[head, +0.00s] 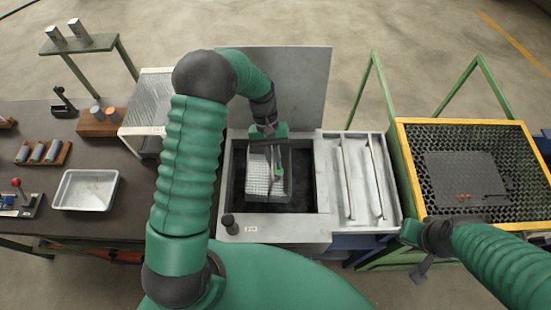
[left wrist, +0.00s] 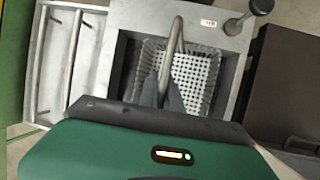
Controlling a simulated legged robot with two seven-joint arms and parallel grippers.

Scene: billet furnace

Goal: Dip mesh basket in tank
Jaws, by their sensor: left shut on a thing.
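The mesh basket (head: 256,178) is pale with a perforated floor and a raised arched handle. It appears upright over or inside the dark opening of the grey tank (head: 236,205); how deep it sits I cannot tell. My left gripper (head: 275,160) is above the basket. In the left wrist view its dark fingers (left wrist: 166,92) are shut on the basket's handle (left wrist: 173,45), and the perforated basket floor (left wrist: 195,80) shows inside the tank opening. My right gripper (head: 420,238) is off to the right near the yellow-framed bin; its jaws are unclear.
A ribbed drain tray (head: 360,175) adjoins the tank's right side. A yellow-framed mesh bin (head: 408,165) stands farther right. An upright grey panel (head: 290,85) is behind the tank. The left bench holds a metal pan (head: 86,190) and a wooden block (head: 100,128).

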